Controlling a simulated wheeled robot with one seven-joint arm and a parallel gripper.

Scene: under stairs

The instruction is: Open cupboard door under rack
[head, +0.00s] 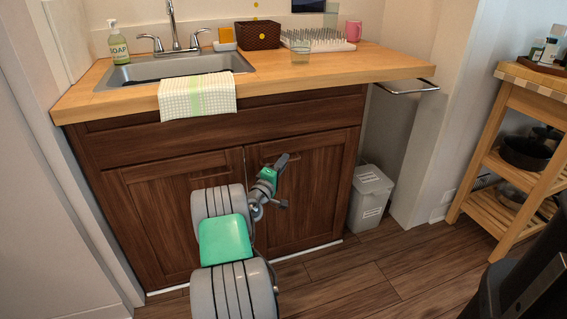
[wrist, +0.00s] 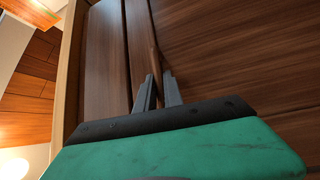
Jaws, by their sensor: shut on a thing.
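The wooden cupboard has two doors under the counter; the right door (head: 322,190) is below the white dish rack (head: 318,42) and looks closed in the head view. My gripper (head: 284,182) is at the upper left part of this door, near the seam between the doors. In the wrist view, my gripper (wrist: 160,88) has its two grey fingers close together around a thin brown wooden piece (wrist: 154,58), which seems to be the door's handle. The wrist view also shows the brown cupboard front. My arm hides part of the left door (head: 160,210).
A checkered towel (head: 197,96) hangs over the counter front. A grey bin (head: 370,198) stands right of the cupboard, below a metal towel bar (head: 408,88). A wooden cart (head: 520,150) is at the far right.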

